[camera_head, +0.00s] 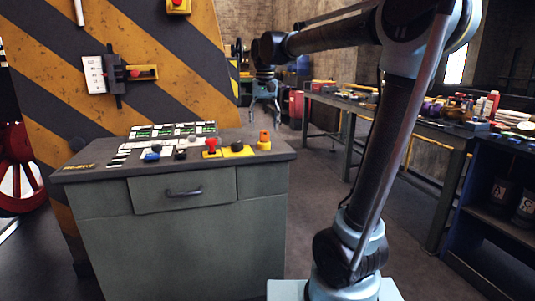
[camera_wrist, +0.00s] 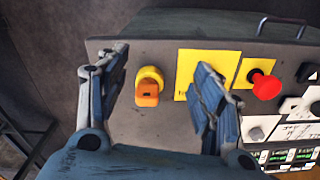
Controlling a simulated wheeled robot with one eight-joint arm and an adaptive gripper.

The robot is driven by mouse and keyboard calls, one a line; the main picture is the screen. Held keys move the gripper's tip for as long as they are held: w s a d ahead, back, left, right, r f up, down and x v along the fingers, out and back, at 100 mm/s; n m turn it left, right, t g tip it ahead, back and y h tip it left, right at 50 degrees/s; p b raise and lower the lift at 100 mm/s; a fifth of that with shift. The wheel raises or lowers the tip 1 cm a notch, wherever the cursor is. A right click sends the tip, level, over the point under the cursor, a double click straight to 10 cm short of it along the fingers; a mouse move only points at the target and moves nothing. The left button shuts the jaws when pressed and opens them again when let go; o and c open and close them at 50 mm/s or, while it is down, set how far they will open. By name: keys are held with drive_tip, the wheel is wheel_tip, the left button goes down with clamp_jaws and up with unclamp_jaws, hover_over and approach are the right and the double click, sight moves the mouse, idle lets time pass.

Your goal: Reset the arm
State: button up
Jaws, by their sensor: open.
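My gripper (camera_head: 265,100) hangs pointing down from my arm, above the right end of the grey control cabinet in the head view. In the wrist view my gripper (camera_wrist: 161,68) has its two blue fingers spread wide with nothing held. The same orange knob (camera_head: 264,138) stands at the right end of the panel in the head view.
The cabinet (camera_head: 210,240) has a drawer handle in front. A red mushroom button (camera_wrist: 264,86) and black knobs sit on its top. A lever switch (camera_head: 116,74) is on the striped wall. A cluttered workbench (camera_head: 410,127) stands at right. Floor between is clear.

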drive_tip(key=s+d+f+t, duration=0.1)
drive_tip(key=s+d+f, duration=1)
drive_tip(key=s+d, duration=0.3)
drive_tip(key=s+d+f, duration=0.3)
drive_tip(key=s+f, duration=0.2)
drive_tip(key=f, duration=0.3)
drive_tip(key=s+d+f, duration=0.4)
drive_tip(key=s+f, duration=0.1)
drive_tip(key=f, duration=0.3)
drive_tip(key=shift+s+d+t, duration=0.15)
drive_tip(key=shift+t, duration=0.25)
drive_tip(key=shift+w+f, duration=0.15)
drive_tip(key=shift+w, duration=0.3)
